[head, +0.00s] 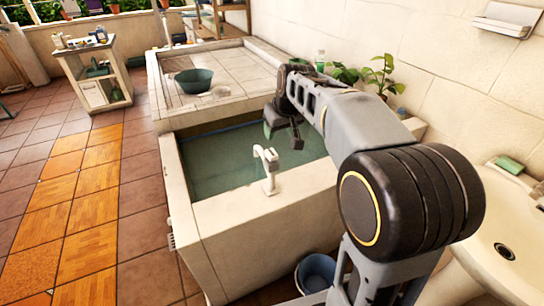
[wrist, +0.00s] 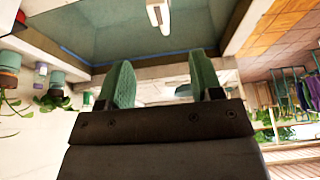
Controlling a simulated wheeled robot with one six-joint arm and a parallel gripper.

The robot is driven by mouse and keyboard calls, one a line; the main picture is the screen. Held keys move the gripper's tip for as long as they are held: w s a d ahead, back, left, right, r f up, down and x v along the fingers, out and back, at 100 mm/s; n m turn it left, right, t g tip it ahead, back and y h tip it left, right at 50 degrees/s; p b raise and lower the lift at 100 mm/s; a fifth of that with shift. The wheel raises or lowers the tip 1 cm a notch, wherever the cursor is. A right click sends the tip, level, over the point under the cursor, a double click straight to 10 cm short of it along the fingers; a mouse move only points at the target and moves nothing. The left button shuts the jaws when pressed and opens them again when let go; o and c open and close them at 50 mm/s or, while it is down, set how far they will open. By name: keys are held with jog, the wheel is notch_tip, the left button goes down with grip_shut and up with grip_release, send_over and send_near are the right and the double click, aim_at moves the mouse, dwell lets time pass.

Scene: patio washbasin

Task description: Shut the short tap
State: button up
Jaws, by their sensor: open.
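A white tap (head: 269,178) stands upright on the near rim of the basin, its spout bent over the water. A faint pale streak below the spout may be running water; I cannot tell. The tap also shows at the top edge of the wrist view (wrist: 158,14), partly cut off. My gripper (head: 283,132) is above the basin, beyond and slightly right of the tap, apart from it. In the wrist view its two green-padded fingers (wrist: 162,82) are spread with nothing between them.
The stone basin (head: 250,216) holds greenish water. A tiled slab with a dark green bowl (head: 194,81) lies behind it. Potted plants (head: 382,75) stand along the right wall. A blue bucket (head: 316,272) is on the floor in front, and a white sink (head: 505,220) is at right.

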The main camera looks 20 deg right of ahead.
aim_at(271, 152)
jog(key=x, duration=1.4)
jog(key=shift+w+d+r+b, duration=0.1)
jog(key=shift+w+r+b, duration=0.05)
jog(key=shift+w+b, duration=0.15)
jog(key=c, duration=0.9)
